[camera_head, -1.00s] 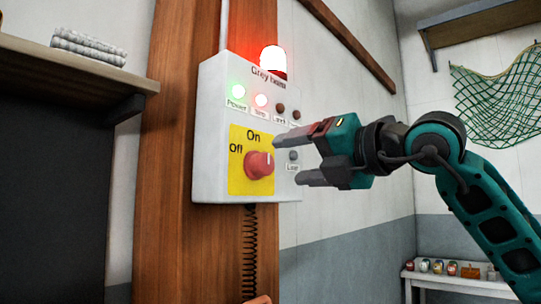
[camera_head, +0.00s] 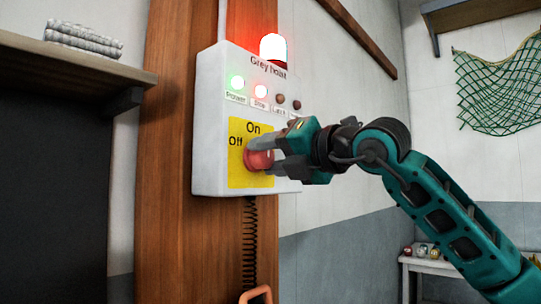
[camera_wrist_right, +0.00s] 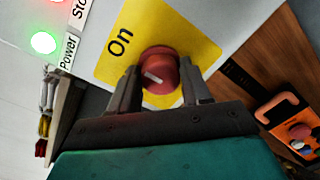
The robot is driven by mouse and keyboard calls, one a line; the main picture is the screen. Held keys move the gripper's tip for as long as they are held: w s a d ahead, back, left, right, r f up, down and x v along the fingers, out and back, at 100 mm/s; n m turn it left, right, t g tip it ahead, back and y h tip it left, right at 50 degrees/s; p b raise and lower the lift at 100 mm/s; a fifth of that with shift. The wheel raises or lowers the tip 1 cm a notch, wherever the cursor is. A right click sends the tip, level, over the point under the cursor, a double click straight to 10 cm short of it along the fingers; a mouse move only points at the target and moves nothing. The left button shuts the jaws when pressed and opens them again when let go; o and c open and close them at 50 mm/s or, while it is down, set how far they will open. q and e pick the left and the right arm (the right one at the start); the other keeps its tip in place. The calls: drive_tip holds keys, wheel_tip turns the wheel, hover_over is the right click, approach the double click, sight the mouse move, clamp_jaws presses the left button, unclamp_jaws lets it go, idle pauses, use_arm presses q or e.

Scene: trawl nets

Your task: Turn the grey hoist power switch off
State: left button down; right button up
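The grey hoist switch box (camera_head: 208,130) is mounted on a wooden post. Its red knob (camera_head: 259,160) sits on a yellow plate (camera_head: 237,178) marked On above and Off to the left. My right gripper (camera_head: 268,152) is at the knob, and its fingers hide part of it. In the right wrist view the knob (camera_wrist_right: 160,68) lies between the two spread fingers (camera_wrist_right: 160,90), one on each side; firm contact cannot be told. The knob's white mark shows, but its exact setting is unclear. The green Power lamp (camera_head: 237,82) is lit. My left gripper is not in view.
A red beacon (camera_head: 273,47) glows on top of the box, and the red Stop lamp (camera_head: 261,91) is lit. A coiled cord hangs below, by an orange handle (camera_head: 257,294). A shelf with folded cloth (camera_head: 85,37) is at left.

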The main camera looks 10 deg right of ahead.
drive_tip(key=c, duration=0.6)
drive_tip(key=shift+n, duration=0.3)
drive_tip(key=n+b, duration=0.2)
drive_tip(key=shift+f+n, duration=0.1)
drive_tip(key=shift+n, duration=0.2)
drive_tip(key=n+b, duration=0.1)
drive_tip(key=n, duration=0.3)
drive_tip(key=shift+n, duration=0.3)
drive_tip(key=n, duration=0.2)
drive_tip(key=shift+n+y+b, duration=0.3)
drive_tip(key=shift+n, duration=0.1)
drive_tip(key=n, duration=0.2)
drive_tip(key=shift+n, duration=0.4)
drive_tip(key=n, duration=0.5)
drive_tip(key=shift+y, duration=0.3)
drive_tip(key=shift+n, duration=0.3)
